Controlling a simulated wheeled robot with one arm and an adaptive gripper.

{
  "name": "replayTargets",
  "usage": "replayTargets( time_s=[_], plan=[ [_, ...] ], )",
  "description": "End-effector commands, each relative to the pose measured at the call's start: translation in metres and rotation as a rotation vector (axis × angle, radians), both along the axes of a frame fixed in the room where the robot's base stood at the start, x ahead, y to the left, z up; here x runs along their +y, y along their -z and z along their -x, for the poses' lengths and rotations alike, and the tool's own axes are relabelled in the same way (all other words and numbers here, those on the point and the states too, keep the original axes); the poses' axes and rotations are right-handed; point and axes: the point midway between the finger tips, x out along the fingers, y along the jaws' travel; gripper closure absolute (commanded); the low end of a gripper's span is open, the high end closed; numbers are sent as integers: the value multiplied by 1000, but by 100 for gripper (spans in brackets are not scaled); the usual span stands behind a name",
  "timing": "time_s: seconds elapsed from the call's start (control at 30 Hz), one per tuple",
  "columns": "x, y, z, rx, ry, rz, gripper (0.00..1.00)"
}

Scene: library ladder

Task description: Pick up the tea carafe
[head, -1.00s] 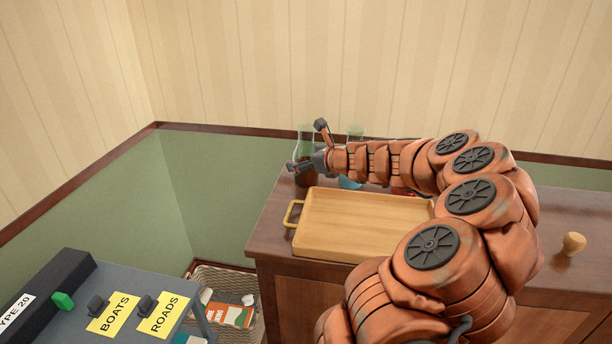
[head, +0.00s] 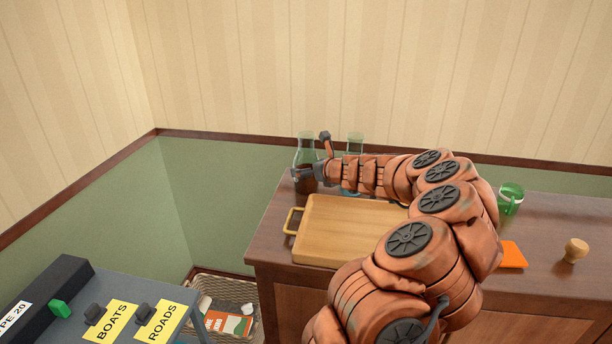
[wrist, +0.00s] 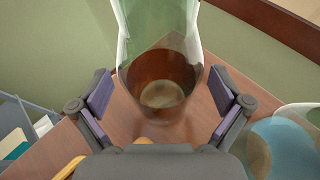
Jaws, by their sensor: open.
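The tea carafe (head: 305,153) is clear glass with dark brown tea in its lower part. It stands upright at the back left corner of the wooden cabinet top. In the wrist view the carafe (wrist: 160,75) is centred just ahead of my gripper (wrist: 163,98). The two purple-padded fingers are spread apart, one on each side of its base, with visible gaps to the glass. In the head view my gripper (head: 311,170) is beside the carafe and partly covers its lower part.
A second glass vessel (head: 355,148) stands close right of the carafe, with something blue in it in the wrist view (wrist: 282,140). A wooden tray (head: 335,235) lies in front. A green mug (head: 510,198), an orange item (head: 513,255) and a wooden knob (head: 576,249) are at the right.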

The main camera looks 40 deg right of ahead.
Motion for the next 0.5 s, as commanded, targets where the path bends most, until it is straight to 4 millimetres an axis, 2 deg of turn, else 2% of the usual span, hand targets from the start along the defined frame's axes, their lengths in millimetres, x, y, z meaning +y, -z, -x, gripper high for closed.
replayTargets(
  time_s=[0.2, 0.5],
  plan=[
    [-3, 6, -14, 0, 1, 3, 0],
    [-3, 7, -16, 0, 1, 1, 0]
  ],
)
